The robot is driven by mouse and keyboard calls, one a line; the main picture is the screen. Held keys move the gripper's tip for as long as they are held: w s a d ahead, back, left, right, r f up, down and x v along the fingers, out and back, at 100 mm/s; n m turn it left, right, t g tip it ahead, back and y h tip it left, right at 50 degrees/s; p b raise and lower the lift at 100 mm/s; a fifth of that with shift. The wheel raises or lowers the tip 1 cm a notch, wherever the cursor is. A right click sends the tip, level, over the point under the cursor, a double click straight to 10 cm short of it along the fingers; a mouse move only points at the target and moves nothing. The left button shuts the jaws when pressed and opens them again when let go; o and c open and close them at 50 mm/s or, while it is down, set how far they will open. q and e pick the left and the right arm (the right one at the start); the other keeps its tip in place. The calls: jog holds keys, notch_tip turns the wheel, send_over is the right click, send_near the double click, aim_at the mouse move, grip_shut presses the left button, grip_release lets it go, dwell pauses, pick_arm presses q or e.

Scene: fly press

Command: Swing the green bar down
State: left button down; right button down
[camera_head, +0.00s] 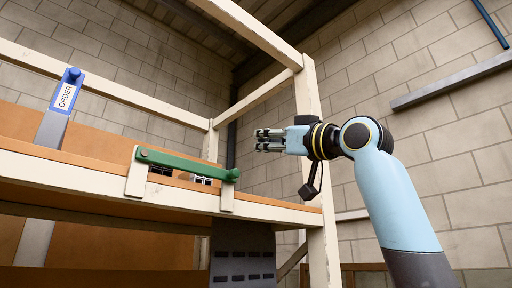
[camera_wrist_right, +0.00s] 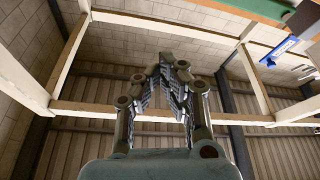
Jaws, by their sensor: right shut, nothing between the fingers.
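The green bar (camera_head: 188,164) lies nearly level along the front of the cream shelf, sloping slightly down to the right. Its left end has a round bolt head at a cream bracket (camera_head: 136,180). Its right end has a green knob and lies at a second cream bracket (camera_head: 227,198). Part of the bar also shows at the top right of the right wrist view (camera_wrist_right: 245,8). My right gripper (camera_head: 258,140) is shut and empty, above and right of the bar's knob end, apart from it in the picture. Its fingers show in the right wrist view (camera_wrist_right: 171,62). My left gripper is out of view.
A blue-topped post with an ORDER label (camera_head: 66,97) stands at the left. A cream upright (camera_head: 312,130) of the frame rises behind my right gripper. A dark slotted panel (camera_head: 242,250) hangs below the shelf. The space between gripper and bar looks clear.

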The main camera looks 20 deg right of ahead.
jog(key=p+x, duration=0.4)
jog(key=x, duration=0.5)
jog(key=f, duration=0.2)
jog(key=d+f, duration=0.1)
jog(key=f, duration=0.1)
jog(key=shift+w, duration=0.15)
jog(key=shift+a, duration=0.1)
jog(key=shift+f, duration=0.1)
